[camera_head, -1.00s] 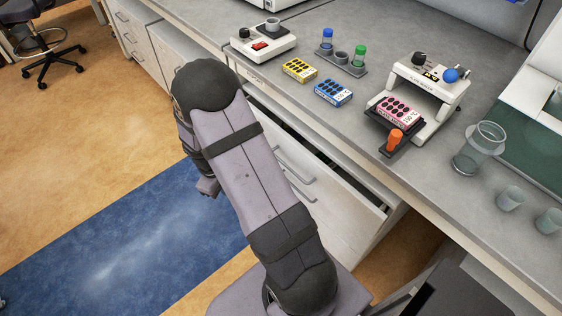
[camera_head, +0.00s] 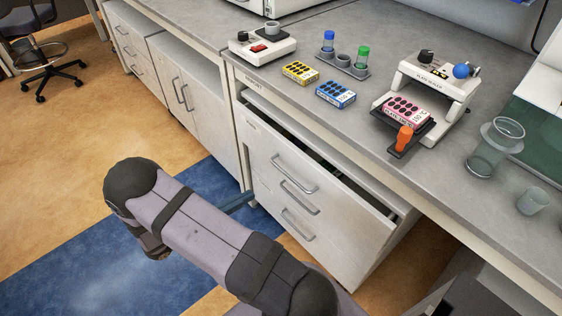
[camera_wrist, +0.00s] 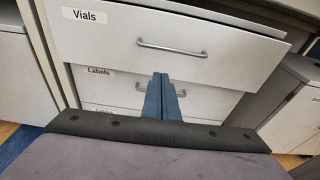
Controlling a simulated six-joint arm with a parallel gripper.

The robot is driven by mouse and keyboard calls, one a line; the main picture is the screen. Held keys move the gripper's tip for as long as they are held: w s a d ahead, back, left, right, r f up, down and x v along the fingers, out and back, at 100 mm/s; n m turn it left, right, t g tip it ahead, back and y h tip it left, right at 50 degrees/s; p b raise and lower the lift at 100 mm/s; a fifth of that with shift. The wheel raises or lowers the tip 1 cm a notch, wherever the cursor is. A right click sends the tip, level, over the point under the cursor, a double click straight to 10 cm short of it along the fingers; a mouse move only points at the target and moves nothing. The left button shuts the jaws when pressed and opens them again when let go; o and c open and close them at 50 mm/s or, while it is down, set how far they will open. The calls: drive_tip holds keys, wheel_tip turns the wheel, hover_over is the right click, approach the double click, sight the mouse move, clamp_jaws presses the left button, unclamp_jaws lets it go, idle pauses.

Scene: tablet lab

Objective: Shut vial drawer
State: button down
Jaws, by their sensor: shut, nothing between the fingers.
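The vial drawer (camera_head: 262,145) is the top drawer under the bench and stands partly open, with a dark gap showing behind its front. In the wrist view its white front (camera_wrist: 110,45) carries a "Vials" label (camera_wrist: 84,15) and a metal bar handle (camera_wrist: 172,48). My gripper (camera_wrist: 164,78) is shut and empty, with its blue fingers together. The fingertips show just below the vial drawer's handle in the wrist view; whether they touch the front I cannot tell. In the head view the gripper (camera_head: 241,200) shows low at the left of the drawers, partly hidden by my arm.
Below is a drawer labelled "Labels" (camera_wrist: 98,72), with another under it; both look shut. On the bench (camera_head: 290,110) above are a plate sealer (camera_head: 440,80), yellow and blue boxes, a vial rack (camera_head: 343,68) and glassware. Closed cabinets (camera_head: 185,80) stand to the left.

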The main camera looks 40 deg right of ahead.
wheel_tip(320, 180, up, 4)
drive_tip(key=h, duration=0.2)
drive_tip(key=p, duration=0.1)
approach(290, 154)
drive_tip(key=d, duration=0.6)
drive_tip(key=shift+d+f, duration=0.2)
drive_tip(key=shift+f, duration=0.15)
drive_tip(key=shift+s+d, duration=0.1)
drive_tip(key=d, duration=0.4)
drive_tip(key=shift+d, duration=0.15)
drive_tip(key=shift+r, duration=0.15)
drive_tip(key=shift+r, duration=0.1)
